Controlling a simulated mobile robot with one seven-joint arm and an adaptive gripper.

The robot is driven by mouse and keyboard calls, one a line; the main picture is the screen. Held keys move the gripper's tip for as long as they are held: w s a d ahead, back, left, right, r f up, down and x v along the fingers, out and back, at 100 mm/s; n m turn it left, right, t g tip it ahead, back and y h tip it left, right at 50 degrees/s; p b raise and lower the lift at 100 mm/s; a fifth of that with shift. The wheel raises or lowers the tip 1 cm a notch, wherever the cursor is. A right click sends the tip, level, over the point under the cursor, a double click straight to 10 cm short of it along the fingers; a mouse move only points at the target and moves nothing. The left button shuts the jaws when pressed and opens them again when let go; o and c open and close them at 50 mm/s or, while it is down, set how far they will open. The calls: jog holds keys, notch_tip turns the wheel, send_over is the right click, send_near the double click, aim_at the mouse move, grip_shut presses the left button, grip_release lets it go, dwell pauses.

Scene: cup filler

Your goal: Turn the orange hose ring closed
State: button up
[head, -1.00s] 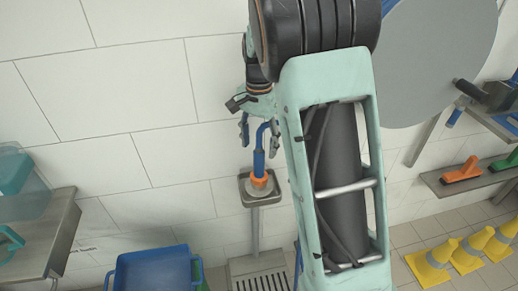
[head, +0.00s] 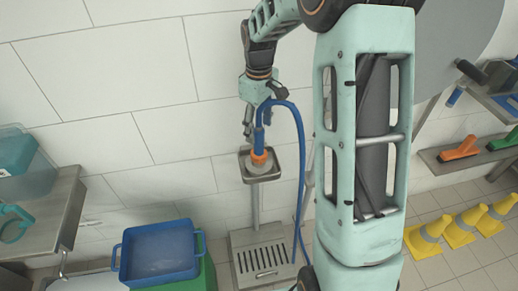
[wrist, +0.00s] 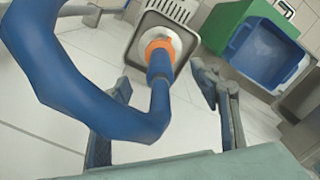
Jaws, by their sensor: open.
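The orange hose ring (head: 259,157) sits at the lower end of the blue hose (head: 300,180), on a pale round fitting in a small metal tray (head: 262,179) on a post. It also shows in the wrist view (wrist: 158,47), facing up from the tray. My gripper (head: 252,130) is open just above and to the left of the ring in the head view, fingers pointing down. In the wrist view its fingers (wrist: 165,110) stand apart on either side of the hose end. They do not appear to touch the ring. My arm partly covers the scene's right side.
A blue tub (head: 160,252) on a green crate (head: 207,270) stands at lower left. A metal floor drain (head: 262,258) lies below the tray. A shelf (head: 60,215) is at left; yellow cones (head: 462,230) stand at right. The hose loops near my arm.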

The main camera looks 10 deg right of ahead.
aim_at(259, 151)
notch_tip(259, 151, down, 10)
jog(key=shift+f, duration=0.25)
dwell(0.3)
jog(key=c, duration=1.2)
jog(key=shift+o, duration=0.2)
jog(key=shift+b, duration=0.35)
jog(key=shift+m, duration=0.4)
jog(key=o, duration=1.2)
jog(key=shift+c, duration=0.2)
